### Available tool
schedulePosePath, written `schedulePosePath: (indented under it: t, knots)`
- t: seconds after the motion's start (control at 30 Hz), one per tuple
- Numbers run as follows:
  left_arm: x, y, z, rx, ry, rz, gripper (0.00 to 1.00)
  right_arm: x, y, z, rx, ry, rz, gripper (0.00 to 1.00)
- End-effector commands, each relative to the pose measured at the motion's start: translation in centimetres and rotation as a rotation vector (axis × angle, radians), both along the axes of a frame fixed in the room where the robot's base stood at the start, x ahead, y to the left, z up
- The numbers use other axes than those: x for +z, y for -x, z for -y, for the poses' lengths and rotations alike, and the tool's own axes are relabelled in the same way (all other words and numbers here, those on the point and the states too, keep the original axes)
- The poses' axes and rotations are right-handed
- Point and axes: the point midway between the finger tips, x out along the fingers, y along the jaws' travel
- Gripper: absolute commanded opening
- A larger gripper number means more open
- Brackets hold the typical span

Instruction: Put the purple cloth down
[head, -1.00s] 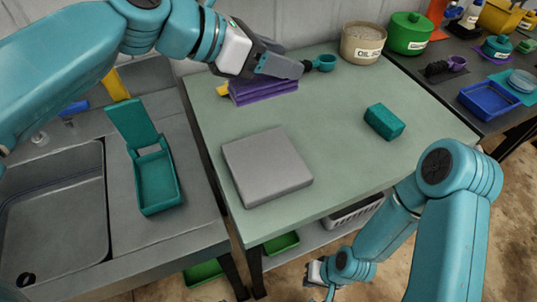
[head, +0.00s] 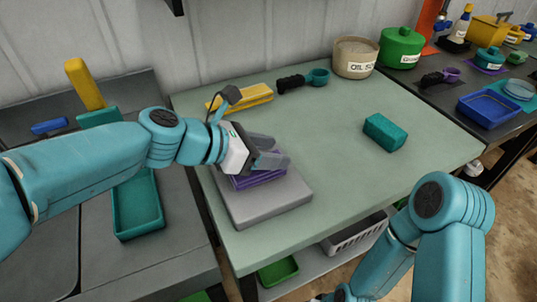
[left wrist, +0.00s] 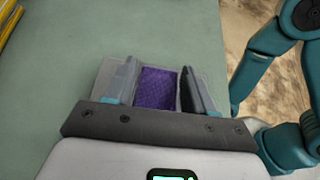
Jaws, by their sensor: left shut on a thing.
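The purple cloth (head: 258,181) is a folded stack between the fingers of my left gripper (head: 273,155), which is shut on it. In the head view the cloth is over the grey square slab (head: 272,207) on the green table. I cannot tell if its underside touches the slab. The left wrist view also shows the cloth (left wrist: 156,88) between the two fingers, with the pale slab behind it. My right arm reaches down in front of the table, and its gripper is out of the picture.
A yellow item (head: 240,97), a teal scoop with a black handle (head: 305,80), a tan tub (head: 355,58) and a green pot (head: 400,46) stand along the back. A teal block (head: 384,132) lies on the right. The table's middle is clear.

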Motion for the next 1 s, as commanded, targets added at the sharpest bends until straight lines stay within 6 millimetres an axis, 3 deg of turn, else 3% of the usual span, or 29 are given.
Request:
schedulePosePath:
  t: [0.33,0.37,0.4,0.43,0.77,1.0]
  knots:
    - [-0.3,0.0,0.0,0.0,0.0,0.0,0.0,-0.2,0.0,0.0,0.0,0.0,0.0,0.0]
    - [-0.3,0.0,0.0,0.0,0.0,0.0,0.6,-0.1,0.0,0.0,0.0,0.0,0.0,0.0]
    - [-0.2,0.0,0.0,0.0,0.0,0.0,0.73,-0.1,0.0,0.0,0.0,0.0,0.0,0.0]
    - [-0.2,0.0,0.0,0.0,0.0,0.0,0.79,-0.1,0.0,0.0,0.0,0.0,0.0,0.0]
    - [0.3,0.0,0.0,0.0,0.001,0.001,0.79,0.2,0.0,0.0,0.0,0.0,0.0,0.0]
    - [2.6,1.3,-3.6,0.005,0.001,0.004,0.79,1.0,0.0,0.0,0.0,0.0,0.0,0.0]
